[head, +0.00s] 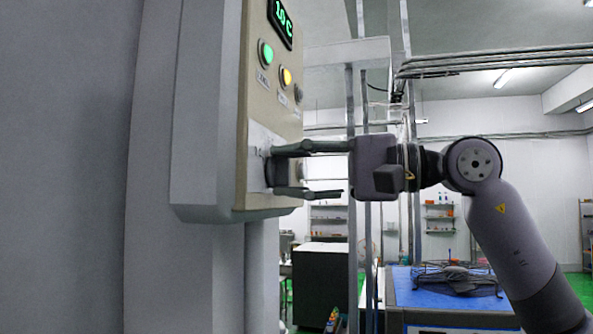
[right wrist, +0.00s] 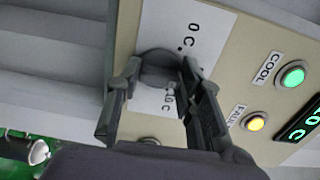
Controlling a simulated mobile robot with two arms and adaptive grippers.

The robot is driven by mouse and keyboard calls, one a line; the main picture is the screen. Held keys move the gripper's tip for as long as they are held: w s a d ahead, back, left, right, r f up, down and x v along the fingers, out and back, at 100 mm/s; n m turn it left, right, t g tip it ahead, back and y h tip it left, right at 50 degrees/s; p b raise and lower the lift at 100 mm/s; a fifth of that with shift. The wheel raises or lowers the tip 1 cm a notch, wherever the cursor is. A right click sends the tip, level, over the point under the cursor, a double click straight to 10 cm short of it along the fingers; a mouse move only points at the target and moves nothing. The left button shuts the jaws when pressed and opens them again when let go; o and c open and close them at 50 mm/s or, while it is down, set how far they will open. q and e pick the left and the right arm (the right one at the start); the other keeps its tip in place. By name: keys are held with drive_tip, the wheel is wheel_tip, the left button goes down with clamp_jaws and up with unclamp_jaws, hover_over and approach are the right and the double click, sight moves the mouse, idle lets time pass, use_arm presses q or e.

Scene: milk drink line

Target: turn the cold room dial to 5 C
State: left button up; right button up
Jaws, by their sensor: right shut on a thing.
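The cold room dial (right wrist: 160,62) is a dark round knob on a white scale plate on the control panel (head: 225,130). The scale shows "0 C" and "10 C" marks in the right wrist view; the pointer cannot be made out. My right gripper (head: 279,171) reaches the panel from the right. Its two fingers (right wrist: 160,80) are shut on the dial, one on each side, and partly hide it. The green display (head: 281,18) reads 10 C. My left gripper is not in view.
Metal posts (head: 353,230) stand behind my right gripper. A blue-topped table (head: 420,297) with a dark fan-like object (head: 455,279) stands farther back.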

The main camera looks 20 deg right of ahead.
drive_tip(key=shift+r, duration=0.15)
drive_tip(key=o, duration=1.2)
drive_tip(key=shift+w+a, duration=0.15)
drive_tip(key=shift+a, duration=0.1)
drive_tip(key=shift+c, duration=0.2)
drive_tip(key=shift+d, duration=0.2)
drive_tip(key=v, duration=1.1)
drive_tip(key=shift+s+d, duration=0.25)
drive_tip(key=shift+s, duration=0.1)
